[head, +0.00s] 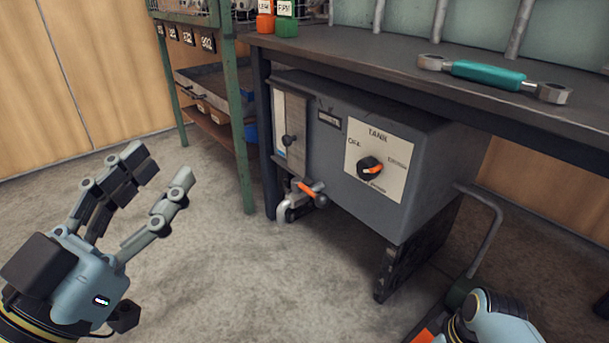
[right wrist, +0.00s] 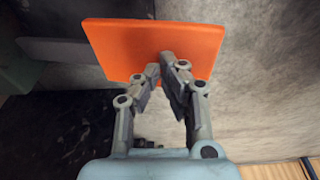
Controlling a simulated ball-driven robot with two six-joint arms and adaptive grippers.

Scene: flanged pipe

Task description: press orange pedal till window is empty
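The orange pedal (right wrist: 125,50) is a flat plate at the top of the right wrist view. Only a small orange corner of it (head: 425,336) shows at the bottom of the head view. My right gripper (right wrist: 165,68) has its fingertips drawn together, overlapping the pedal's near edge in the picture; I cannot tell whether they touch it. The grey tank (head: 340,170) is under the bench. A narrow upright panel (head: 293,115) on its front left looks like the window; its level is unclear. My left gripper (head: 168,174) is open and empty above the floor.
The tank has a dial with an orange mark (head: 370,168) and an orange-handled valve (head: 308,190) below. A teal-handled wrench (head: 487,74) lies on the bench (head: 390,55). A green shelf post (head: 238,130) stands left. The concrete floor at centre is clear.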

